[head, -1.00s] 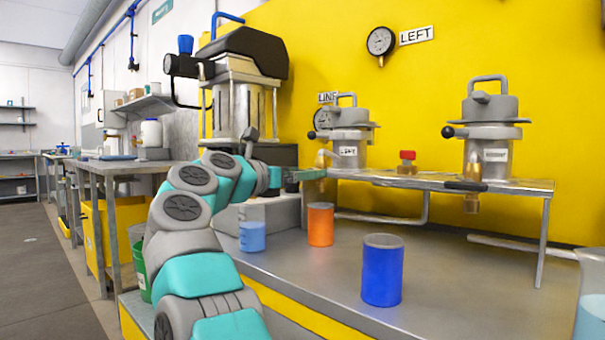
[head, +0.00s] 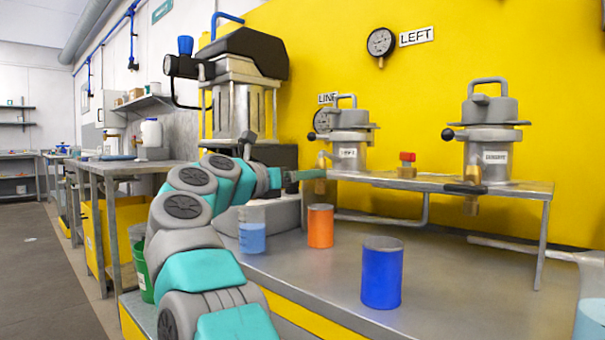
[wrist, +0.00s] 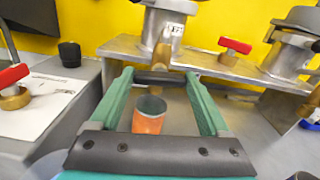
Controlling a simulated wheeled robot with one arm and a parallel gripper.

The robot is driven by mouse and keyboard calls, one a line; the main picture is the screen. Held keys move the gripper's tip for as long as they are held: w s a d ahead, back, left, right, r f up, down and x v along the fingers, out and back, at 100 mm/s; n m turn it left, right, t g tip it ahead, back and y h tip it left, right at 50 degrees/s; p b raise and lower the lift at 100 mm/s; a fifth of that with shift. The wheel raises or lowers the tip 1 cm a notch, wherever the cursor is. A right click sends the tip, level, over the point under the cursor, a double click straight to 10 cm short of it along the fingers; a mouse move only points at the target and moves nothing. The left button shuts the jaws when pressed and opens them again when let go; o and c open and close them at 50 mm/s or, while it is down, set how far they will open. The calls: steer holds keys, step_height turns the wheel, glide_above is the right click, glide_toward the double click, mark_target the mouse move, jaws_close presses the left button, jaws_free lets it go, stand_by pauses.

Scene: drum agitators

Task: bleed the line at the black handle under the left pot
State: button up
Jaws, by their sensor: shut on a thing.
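The left pot (head: 349,145) is grey with a lid and stands on the raised metal shelf, a brass fitting (head: 320,186) below it. Its black handle (wrist: 156,77) shows in the wrist view as a dark bar across the tips of my green fingers. My gripper (wrist: 157,75) is shut on this handle; in the head view my gripper (head: 312,175) reaches the fitting from the left and hides the handle. An orange cup (head: 320,226) stands on the bench below; it also shows between my fingers in the wrist view (wrist: 149,116).
The right pot (head: 488,145) has its own black handle (head: 466,189). A red valve knob (head: 407,158) sits on the shelf (head: 430,181) between the pots. A blue cup (head: 382,272) and a beaker of blue liquid (head: 252,230) stand on the bench.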

steer(key=shift+a+n+p, duration=0.1)
steer(key=shift+n+p, duration=7.05)
steer(key=shift+n, duration=1.15)
steer(key=o, duration=1.2)
steer(key=shift+f, duration=0.1)
steer(key=b+v, duration=0.1)
steer(key=v, duration=0.6)
steer(key=shift+s+a, duration=0.25)
steer(key=shift+s, duration=0.05)
